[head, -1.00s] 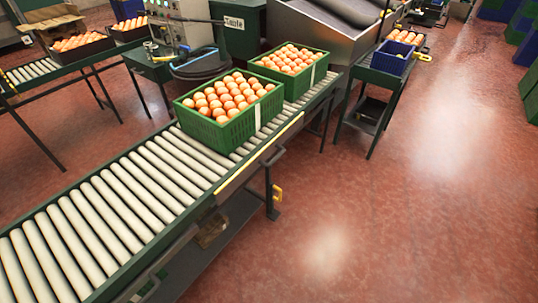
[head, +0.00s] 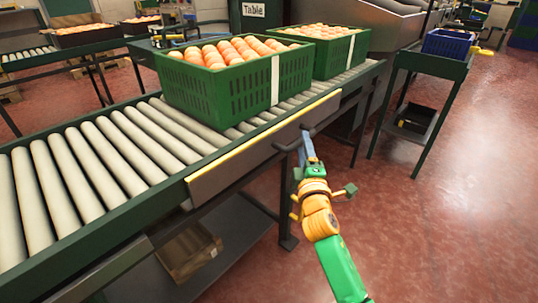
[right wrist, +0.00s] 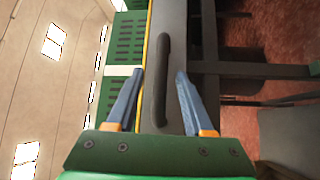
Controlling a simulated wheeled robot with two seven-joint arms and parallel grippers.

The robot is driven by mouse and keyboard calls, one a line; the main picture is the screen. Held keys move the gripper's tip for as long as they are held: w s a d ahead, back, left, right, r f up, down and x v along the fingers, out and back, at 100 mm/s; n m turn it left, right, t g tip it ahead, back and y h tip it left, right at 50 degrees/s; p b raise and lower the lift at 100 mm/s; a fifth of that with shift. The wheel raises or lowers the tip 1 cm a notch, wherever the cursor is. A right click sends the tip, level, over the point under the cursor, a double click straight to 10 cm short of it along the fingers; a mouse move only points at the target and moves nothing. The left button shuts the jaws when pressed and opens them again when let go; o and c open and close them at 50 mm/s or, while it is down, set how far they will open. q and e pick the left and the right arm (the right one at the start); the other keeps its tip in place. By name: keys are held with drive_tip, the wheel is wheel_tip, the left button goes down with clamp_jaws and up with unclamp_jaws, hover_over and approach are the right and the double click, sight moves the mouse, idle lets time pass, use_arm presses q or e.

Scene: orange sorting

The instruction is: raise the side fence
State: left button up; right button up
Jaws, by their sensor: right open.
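The side fence (head: 235,164) is a grey panel with a yellow top edge on the near side of the roller conveyor. Its top edge sits about level with the rollers, below the crate rims. The fence's dark bar handle (right wrist: 161,85) shows in the right wrist view, lying between the fingers of my right gripper (right wrist: 160,73). The blue fingers are open, one on each side of the handle, with a gap visible around it. In the head view my right gripper (head: 306,140) is at the fence's outer face, and its tips partly hide the handle. My left gripper is out of view.
Two green crates of oranges, a nearer one (head: 238,92) and a farther one (head: 328,55), stand on the conveyor rollers (head: 103,155) behind the fence. A side table (head: 418,66) with a blue crate (head: 448,44) stands at right. The red floor at right is clear.

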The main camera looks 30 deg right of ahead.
sight(295, 137)
drive_tip(key=shift+x, duration=1.45)
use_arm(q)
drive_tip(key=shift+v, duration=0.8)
use_arm(e)
clamp_jaws()
